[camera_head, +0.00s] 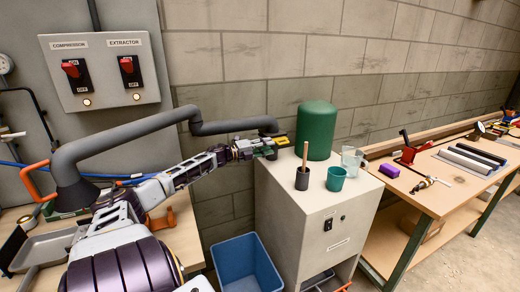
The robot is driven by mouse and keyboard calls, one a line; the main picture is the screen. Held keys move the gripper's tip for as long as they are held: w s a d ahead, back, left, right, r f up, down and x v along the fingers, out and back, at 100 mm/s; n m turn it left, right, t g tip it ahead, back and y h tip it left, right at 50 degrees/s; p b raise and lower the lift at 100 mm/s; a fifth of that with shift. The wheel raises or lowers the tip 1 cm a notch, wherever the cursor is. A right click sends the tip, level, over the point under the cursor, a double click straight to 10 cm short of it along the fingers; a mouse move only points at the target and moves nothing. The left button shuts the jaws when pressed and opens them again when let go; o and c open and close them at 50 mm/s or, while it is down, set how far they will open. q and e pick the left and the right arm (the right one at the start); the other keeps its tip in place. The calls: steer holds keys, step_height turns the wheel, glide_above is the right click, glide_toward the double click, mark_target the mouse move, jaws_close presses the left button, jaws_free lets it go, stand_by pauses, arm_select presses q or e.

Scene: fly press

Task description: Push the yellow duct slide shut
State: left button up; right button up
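The yellow duct slide (281,141) shows as a small yellow piece at the right end of the grey duct pipe (222,127), beside the green cylinder. My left arm reaches in from the lower left, and my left gripper (262,148) is right at the slide, just left of it. Its fingertips are small and partly overlap the slide, so I cannot tell whether they touch it or are open or shut. How far the slide stands out is also unclear. My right gripper is not in view.
The green cylinder (316,130), a dark cup with a wooden handle (302,178), a teal cup (336,179) and a clear cup (352,161) stand on the grey cabinet (310,228). A blue bin (244,266) stands left of it. A wooden bench (432,190) holds tools at right.

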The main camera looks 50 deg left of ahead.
arm_select(q)
steer(key=shift+v, duration=1.55)
